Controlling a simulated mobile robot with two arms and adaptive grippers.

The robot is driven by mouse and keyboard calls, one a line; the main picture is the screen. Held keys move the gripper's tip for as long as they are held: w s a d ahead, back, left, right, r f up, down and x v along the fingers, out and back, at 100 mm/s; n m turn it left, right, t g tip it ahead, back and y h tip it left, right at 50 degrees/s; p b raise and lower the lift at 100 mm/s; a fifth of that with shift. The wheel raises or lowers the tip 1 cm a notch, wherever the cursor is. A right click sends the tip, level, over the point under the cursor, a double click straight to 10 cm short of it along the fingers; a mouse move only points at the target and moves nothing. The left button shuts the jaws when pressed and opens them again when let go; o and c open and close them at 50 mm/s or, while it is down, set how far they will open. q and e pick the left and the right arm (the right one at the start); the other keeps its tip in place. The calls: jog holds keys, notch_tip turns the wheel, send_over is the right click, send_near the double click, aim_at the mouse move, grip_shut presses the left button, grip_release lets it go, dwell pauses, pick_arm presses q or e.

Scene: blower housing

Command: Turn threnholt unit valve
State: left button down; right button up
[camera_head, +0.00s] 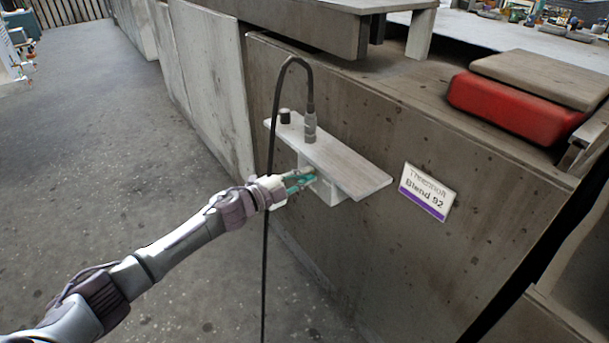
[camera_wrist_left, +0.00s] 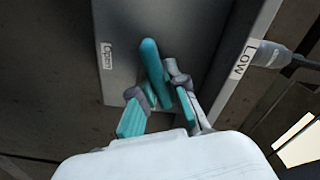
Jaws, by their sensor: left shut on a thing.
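The threnholt unit is a pale shelf-like housing (camera_head: 340,165) fixed to a concrete wall. In the left wrist view its grey plate (camera_wrist_left: 120,30) carries an "Open" label (camera_wrist_left: 107,56). A teal valve handle (camera_wrist_left: 153,60) stands out from this plate and runs slightly tilted between the fingers. My left gripper (camera_head: 300,180) is at the housing's underside, with its teal-padded fingers closed around the handle; it also shows in the left wrist view (camera_wrist_left: 165,108). The handle's lower end is partly hidden by the fingers. My right gripper is in neither view.
A black hose (camera_head: 272,130) loops from a connector (camera_head: 309,125) on the shelf and hangs close by my left wrist. A small black knob (camera_head: 285,116) stands on the shelf. A "Blend 92" sign (camera_head: 427,192) is on the wall. A "LOW" label (camera_wrist_left: 243,60) shows beside the plate.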

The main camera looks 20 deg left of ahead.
pick_arm(q)
jog(key=m, duration=0.2)
jog(key=shift+f+m, duration=0.15)
jog(key=shift+m, duration=0.15)
jog(key=shift+f+m+b, duration=0.1)
jog(key=shift+m+b, duration=0.3)
jog(key=shift+m, duration=1)
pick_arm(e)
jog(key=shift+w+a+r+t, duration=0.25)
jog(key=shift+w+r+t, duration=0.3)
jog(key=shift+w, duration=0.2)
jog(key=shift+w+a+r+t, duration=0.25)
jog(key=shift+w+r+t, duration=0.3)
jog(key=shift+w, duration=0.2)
pick_arm(q)
jog(key=shift+s, duration=0.1)
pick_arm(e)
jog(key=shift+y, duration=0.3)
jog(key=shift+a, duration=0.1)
pick_arm(q)
jog(key=c, duration=1.2)
grip_release()
jog(key=v, duration=1.2)
